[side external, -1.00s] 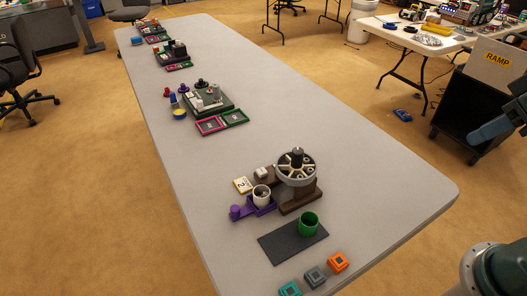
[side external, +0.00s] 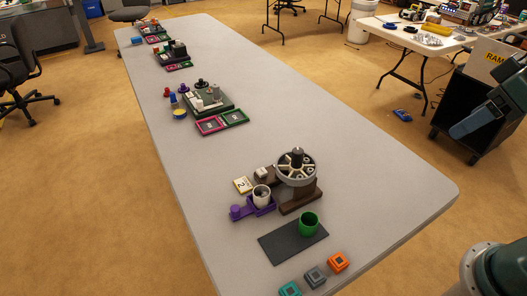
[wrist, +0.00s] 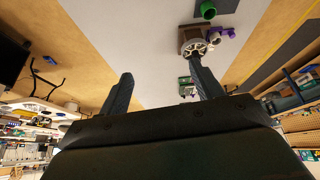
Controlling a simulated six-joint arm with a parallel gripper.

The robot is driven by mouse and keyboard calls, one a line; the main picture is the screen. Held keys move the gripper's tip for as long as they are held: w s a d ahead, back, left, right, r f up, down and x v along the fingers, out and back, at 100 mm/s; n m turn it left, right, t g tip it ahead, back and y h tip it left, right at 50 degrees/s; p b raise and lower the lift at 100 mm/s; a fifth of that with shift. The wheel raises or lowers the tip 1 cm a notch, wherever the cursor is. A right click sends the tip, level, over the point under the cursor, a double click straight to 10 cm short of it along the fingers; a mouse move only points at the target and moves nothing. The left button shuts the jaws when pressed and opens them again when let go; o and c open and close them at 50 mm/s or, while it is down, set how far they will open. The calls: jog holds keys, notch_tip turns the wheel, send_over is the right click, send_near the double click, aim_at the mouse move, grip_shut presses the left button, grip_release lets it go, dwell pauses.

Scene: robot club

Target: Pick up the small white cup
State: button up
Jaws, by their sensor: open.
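The small white cup (side external: 261,194) stands in a purple holder (side external: 262,208) on the long grey table, left of a round dispenser wheel on a brown stand. Its inside looks dark in the side view. In the wrist view the cup (wrist: 229,33) is small and far off, near the purple parts at the top. My gripper (wrist: 160,85) shows in the wrist view with two dark fingers spread wide and nothing between them. It is well away from the cup.
A green cup (side external: 309,224) stands on a dark mat (side external: 284,248) in front of the wheel (side external: 296,167). Teal, grey and orange blocks (side external: 338,262) line the near edge. The table's right half is clear.

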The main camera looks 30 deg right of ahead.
jog(key=w+a+n+g, duration=0.2)
jog(key=w+a+n, duration=0.25)
jog(key=w, duration=0.55)
jog(key=n+g, duration=0.3)
jog(key=n, duration=0.6)
send_over(260, 204)
jog(key=w, duration=0.2)
notch_tip(260, 204, down, 18)
jog(key=shift+s+d+r, duration=0.15)
jog(key=shift+s+r, duration=0.05)
jog(key=shift+f, duration=0.1)
notch_tip(260, 204, down, 8)
jog(key=shift+d+f, duration=0.1)
jog(key=shift+f, duration=0.1)
